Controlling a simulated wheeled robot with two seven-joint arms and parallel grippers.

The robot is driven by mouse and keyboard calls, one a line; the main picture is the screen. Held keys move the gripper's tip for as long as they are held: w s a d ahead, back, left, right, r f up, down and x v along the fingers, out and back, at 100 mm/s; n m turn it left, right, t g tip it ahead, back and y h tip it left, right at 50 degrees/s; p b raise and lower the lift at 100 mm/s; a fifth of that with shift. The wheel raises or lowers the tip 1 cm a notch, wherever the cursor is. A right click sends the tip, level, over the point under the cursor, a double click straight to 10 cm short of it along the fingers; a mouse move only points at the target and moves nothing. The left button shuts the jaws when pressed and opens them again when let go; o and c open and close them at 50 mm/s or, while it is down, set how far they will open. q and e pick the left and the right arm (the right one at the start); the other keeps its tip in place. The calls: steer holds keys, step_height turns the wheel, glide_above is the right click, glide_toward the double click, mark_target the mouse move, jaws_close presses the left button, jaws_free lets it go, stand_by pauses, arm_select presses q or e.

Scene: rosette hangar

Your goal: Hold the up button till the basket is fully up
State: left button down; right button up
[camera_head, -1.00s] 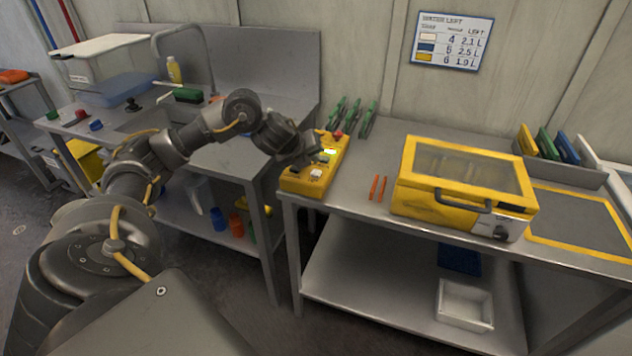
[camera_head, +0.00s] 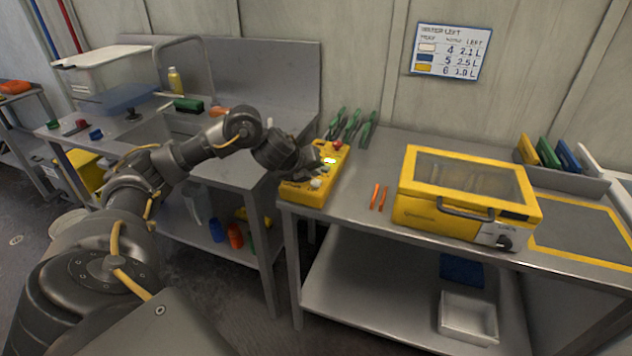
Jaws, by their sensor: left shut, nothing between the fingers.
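The yellow control box (camera_head: 301,193) lies at the left end of the right-hand bench. It carries a red button (camera_head: 337,145), a small lit display (camera_head: 330,160) and a pale button (camera_head: 316,183) near its front end. My left gripper (camera_head: 314,166) is shut and empty, with its tips over the middle of the box, beside the buttons. It partly hides the controls there, and I cannot tell whether it touches or presses one. No label marks the up button legibly. I cannot make out the basket. My right gripper is out of view.
A yellow lidded case (camera_head: 465,196) with a clear window stands right of the control box. Two orange sticks (camera_head: 379,197) lie between them. A sink (camera_head: 150,128) is at left.

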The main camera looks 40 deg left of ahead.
arm_select(q)
steer(key=shift+f, duration=0.1)
stand_by(1.1)
steer(key=shift+f, duration=0.35)
